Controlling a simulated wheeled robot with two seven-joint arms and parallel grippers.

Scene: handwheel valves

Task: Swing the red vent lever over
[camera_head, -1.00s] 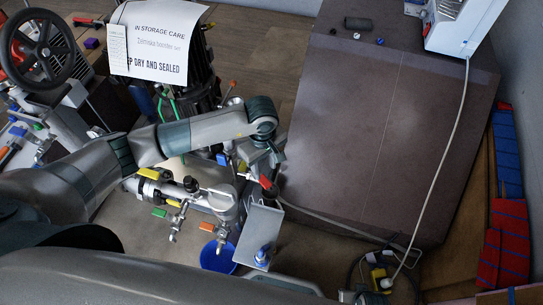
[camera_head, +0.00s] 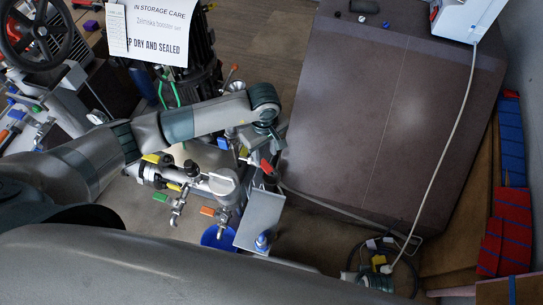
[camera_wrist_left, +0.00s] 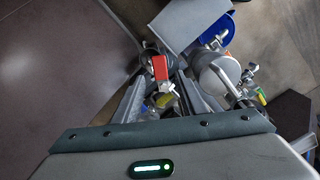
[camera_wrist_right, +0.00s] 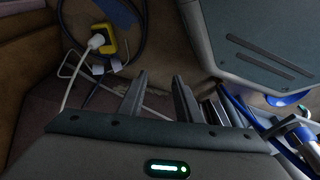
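The red lever (camera_head: 266,167) sits on the pipework beside a grey box, just below my left gripper (camera_head: 266,143) in the head view. In the left wrist view the red lever (camera_wrist_left: 160,67) shows between and just beyond the fingertips of my left gripper (camera_wrist_left: 163,80). These fingers are apart, and I cannot tell whether either touches the lever. My right gripper (camera_wrist_right: 160,80) is open and empty in the right wrist view, above the floor near a cable.
Pipework with an orange lever (camera_head: 207,211) and a green lever (camera_head: 161,197) lies left of the grey box (camera_head: 260,218). A blue bucket (camera_head: 216,238) stands below. A large brown cabinet (camera_head: 385,120) fills the right side.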

